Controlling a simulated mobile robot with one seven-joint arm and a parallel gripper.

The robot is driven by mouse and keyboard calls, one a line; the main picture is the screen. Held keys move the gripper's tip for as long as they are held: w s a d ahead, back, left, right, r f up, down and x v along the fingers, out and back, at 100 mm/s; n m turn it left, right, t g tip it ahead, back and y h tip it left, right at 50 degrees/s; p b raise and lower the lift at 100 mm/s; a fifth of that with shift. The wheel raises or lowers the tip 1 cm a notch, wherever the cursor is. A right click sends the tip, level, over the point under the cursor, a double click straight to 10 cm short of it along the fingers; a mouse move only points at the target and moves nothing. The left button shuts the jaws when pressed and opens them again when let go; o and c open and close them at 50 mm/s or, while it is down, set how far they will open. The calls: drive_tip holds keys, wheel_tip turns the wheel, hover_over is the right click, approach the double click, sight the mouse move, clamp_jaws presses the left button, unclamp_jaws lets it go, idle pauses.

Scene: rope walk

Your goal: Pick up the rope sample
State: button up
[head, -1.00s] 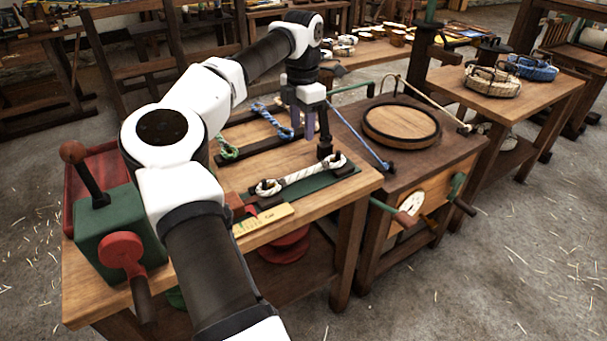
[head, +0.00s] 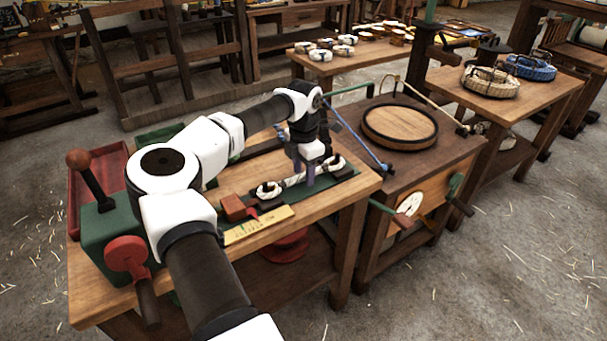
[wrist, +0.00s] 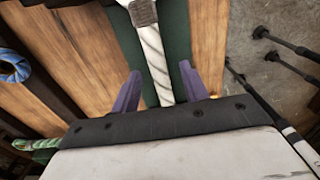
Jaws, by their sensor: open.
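The rope sample (head: 268,190) is a thick white twisted rope with looped ends, lying on a dark green strip (head: 343,186) at the bench's right side. My gripper (head: 308,178) is low over the middle of the rope. In the wrist view the rope (wrist: 155,55) runs from the top down between the two purple fingers of my gripper (wrist: 167,90). The fingers stand apart, one on each side of the rope, with gaps showing. I cannot tell how far down they reach. My gripper hides part of the rope's middle in the head view.
A red block (head: 233,208) and a yellow ruler-like plate (head: 258,225) lie in front of the rope. A blue rope loop (wrist: 14,66) and green rope (wrist: 35,146) show at left. A machine with a round wooden lid (head: 401,125) stands right of the bench.

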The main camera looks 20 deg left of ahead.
clamp_jaws()
drive_tip(key=shift+r, duration=0.15)
wheel_tip(320, 180, up, 19)
drive_tip(key=b, duration=0.2)
wheel_tip(320, 180, up, 7)
drive_tip(key=p, duration=0.8)
hover_over(304, 174)
drive_tip(key=shift+a, duration=0.1)
idle(0.4)
drive_tip(key=shift+b, duration=0.3)
